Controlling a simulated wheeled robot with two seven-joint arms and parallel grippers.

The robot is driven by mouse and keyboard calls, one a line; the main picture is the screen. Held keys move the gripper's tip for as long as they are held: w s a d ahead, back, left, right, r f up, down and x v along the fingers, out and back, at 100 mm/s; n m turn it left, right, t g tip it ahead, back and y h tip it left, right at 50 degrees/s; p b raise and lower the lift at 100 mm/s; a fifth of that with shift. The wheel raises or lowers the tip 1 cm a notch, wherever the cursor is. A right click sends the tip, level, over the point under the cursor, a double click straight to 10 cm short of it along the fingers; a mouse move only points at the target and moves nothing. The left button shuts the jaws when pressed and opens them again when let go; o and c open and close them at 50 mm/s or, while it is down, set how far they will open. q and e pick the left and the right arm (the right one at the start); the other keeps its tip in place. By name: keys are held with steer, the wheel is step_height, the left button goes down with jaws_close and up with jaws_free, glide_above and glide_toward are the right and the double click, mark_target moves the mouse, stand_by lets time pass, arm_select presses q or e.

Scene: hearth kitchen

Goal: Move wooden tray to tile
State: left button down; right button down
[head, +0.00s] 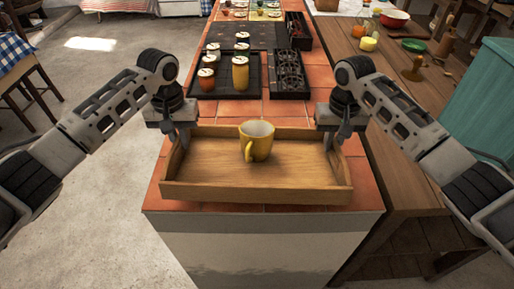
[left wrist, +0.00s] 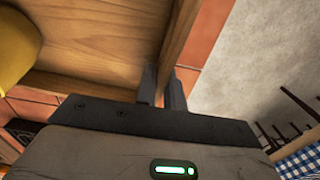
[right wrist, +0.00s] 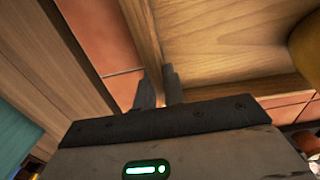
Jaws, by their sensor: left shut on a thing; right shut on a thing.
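The wooden tray (head: 215,186) lies at the near end of the orange tile (head: 320,85) counter, with a yellow mug (head: 259,143) standing in it toward the far side. My left gripper (head: 183,137) is shut on the tray's left side wall, which shows between its fingers in the left wrist view (left wrist: 166,88). My right gripper (head: 333,139) is shut on the tray's right side wall, seen also in the right wrist view (right wrist: 158,88). I cannot tell whether the tray's underside touches the tile.
Behind the tray, a black tray (head: 222,91) holds several lidded jars, with a dark rack (head: 289,75) to its right. A wooden table (head: 385,110) with bowls adjoins on the right. Open floor (head: 95,100) lies to the left.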

arm_select(q)
steer(key=c, duration=1.7)
jaws_free()
steer(key=shift+w, duration=0.1)
arm_select(e)
steer(key=c, duration=1.7)
jaws_free()
steer(key=shift+s+d+f, duration=0.1)
steer(key=shift+f, duration=0.15)
arm_select(q)
steer(key=shift+o, duration=1)
arm_select(e)
steer(key=shift+o, duration=1)
steer(key=shift+r, duration=0.25)
arm_select(q)
step_height(320, 180, up, 12)
arm_select(e)
step_height(320, 180, up, 12)
